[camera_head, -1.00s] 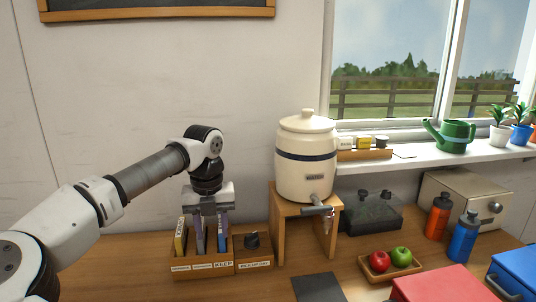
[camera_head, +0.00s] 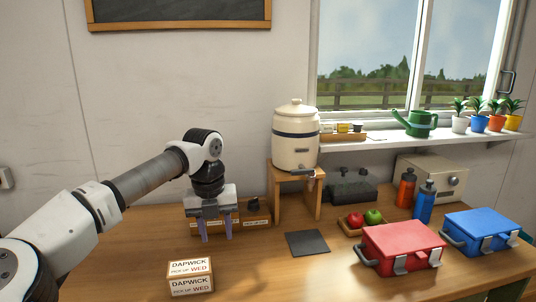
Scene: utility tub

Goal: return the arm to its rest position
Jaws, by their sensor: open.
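My gripper (camera_head: 216,238) points down at the left of the wooden table. Its two fingers are apart, with nothing visible between them. It hangs in front of the wooden sorting box (camera_head: 258,219) and hides most of it. My white and grey arm reaches in from the lower left. A box labelled "DAPWICK PICK UP WED" (camera_head: 190,277) stands near the front edge, nearer to the camera than the gripper.
A cream water crock (camera_head: 296,145) stands on a wooden stand right of the gripper. A dark mat (camera_head: 307,243), a red case (camera_head: 402,243) and a blue case (camera_head: 485,228) lie further right. Bare tabletop lies between the labelled box and the mat.

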